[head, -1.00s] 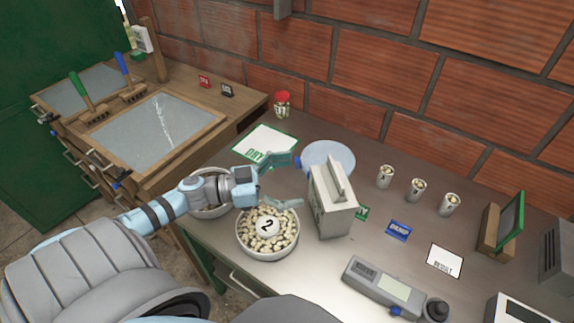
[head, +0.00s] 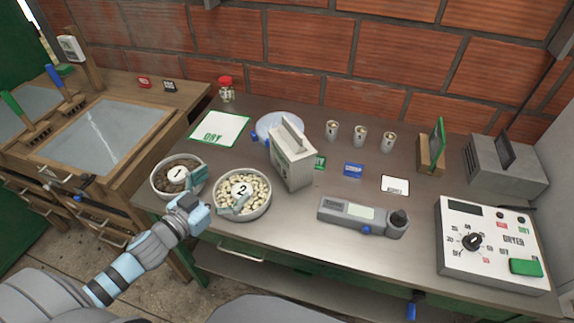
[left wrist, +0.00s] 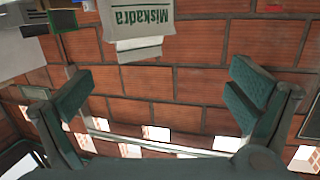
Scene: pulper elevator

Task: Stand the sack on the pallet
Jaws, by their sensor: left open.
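A pale, upright, box-shaped sack (head: 292,165) with a folded-up top stands on the grey worktop, right of bowl 2. In the left wrist view the sack (left wrist: 138,18) appears upside down at the top, with green "Miskadra" lettering. My left gripper (head: 217,189) is open and empty, over the near side of the two bowls, left of the sack and apart from it. Its two teal fingers are spread wide in the wrist view (left wrist: 160,95). I cannot make out a pallet in these views. My right gripper is not in view.
Bowl 1 (head: 158,191) and bowl 2 (head: 267,206), holding beans, stand by the gripper. A pale round plate (head: 268,125) is behind the sack. Several small cups, a grey meter (head: 335,212) and a dryer control box (head: 465,265) stand further right. Worktop in front of the sack is clear.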

